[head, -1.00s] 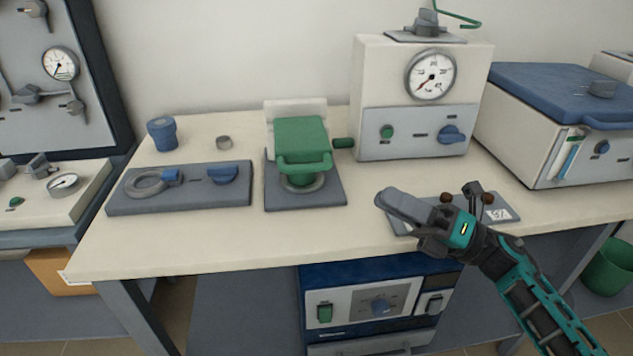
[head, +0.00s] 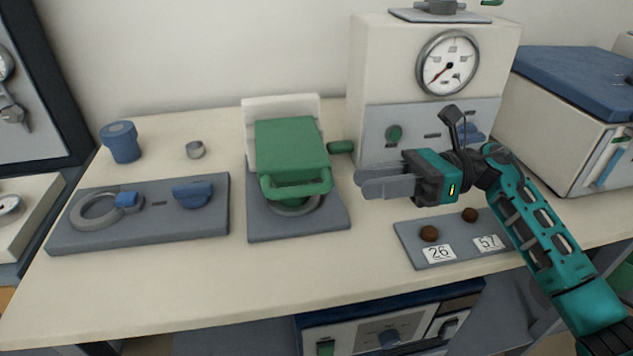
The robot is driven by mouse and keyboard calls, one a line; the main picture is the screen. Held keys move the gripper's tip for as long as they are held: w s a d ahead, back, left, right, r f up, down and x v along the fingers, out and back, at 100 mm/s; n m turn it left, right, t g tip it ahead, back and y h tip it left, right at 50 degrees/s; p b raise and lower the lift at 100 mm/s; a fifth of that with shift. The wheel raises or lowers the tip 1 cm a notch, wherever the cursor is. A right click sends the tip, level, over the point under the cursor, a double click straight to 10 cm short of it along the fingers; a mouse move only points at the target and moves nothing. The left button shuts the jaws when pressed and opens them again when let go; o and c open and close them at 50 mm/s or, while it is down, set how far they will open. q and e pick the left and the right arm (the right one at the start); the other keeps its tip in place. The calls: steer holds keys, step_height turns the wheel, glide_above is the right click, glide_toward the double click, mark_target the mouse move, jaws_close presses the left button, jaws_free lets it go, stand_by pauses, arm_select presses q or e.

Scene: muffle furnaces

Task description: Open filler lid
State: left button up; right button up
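A green lid (head: 290,146) with a green bar handle (head: 296,187) at its front sits over a grey ring on a grey base plate (head: 265,228), mid-table in the head view. The lid looks down over the ring, and a cream block (head: 280,105) stands behind it. My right gripper (head: 360,182) is to the right of the lid, apart from it, with its grey fingers pointing left. The fingers lie close together in this view, so I cannot tell whether they are open or shut. Nothing shows between them. My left gripper is not in view.
A cream gauge box (head: 385,60) stands behind my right gripper. A plate with brown balls and number cards (head: 438,254) lies below it. A grey panel with a ring and blue knob (head: 140,226), a blue cup (head: 121,143) and a small metal ring (head: 195,150) are left. The front tabletop is clear.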

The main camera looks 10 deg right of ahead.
mark_target(317, 185)
steer(key=a, duration=0.8)
steer(key=shift+a, duration=0.4)
jaws_close()
